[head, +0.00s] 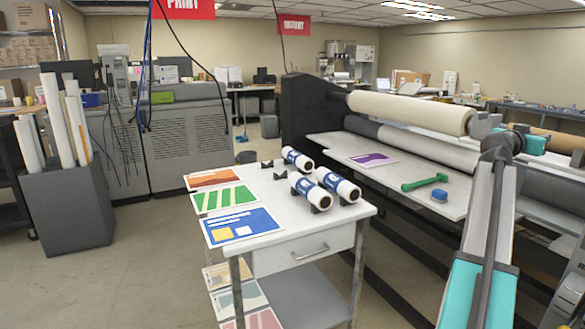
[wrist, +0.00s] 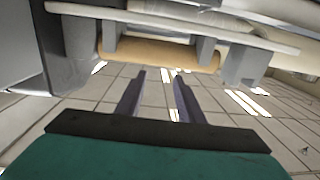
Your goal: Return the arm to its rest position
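My arm (head: 486,230) rises at the right of the head view in front of the laminator, bending at a dark joint near the top. Its teal part beyond the bend reaches right. My gripper is not clearly visible in the head view. In the wrist view my gripper (wrist: 160,76) has its two dark fingers apart, with nothing between them. Beyond the fingers show tiles with bright strips, and a tan roll (wrist: 160,52) between grey supports. The fingers touch nothing that I can see.
The laminator (head: 312,112) has a green tool (head: 425,182), a blue block (head: 439,195) and a purple sheet (head: 373,159) on its bed. A white cart (head: 300,225) holds prints and several film rolls (head: 338,185). A grey bin (head: 75,215) of tubes stands left.

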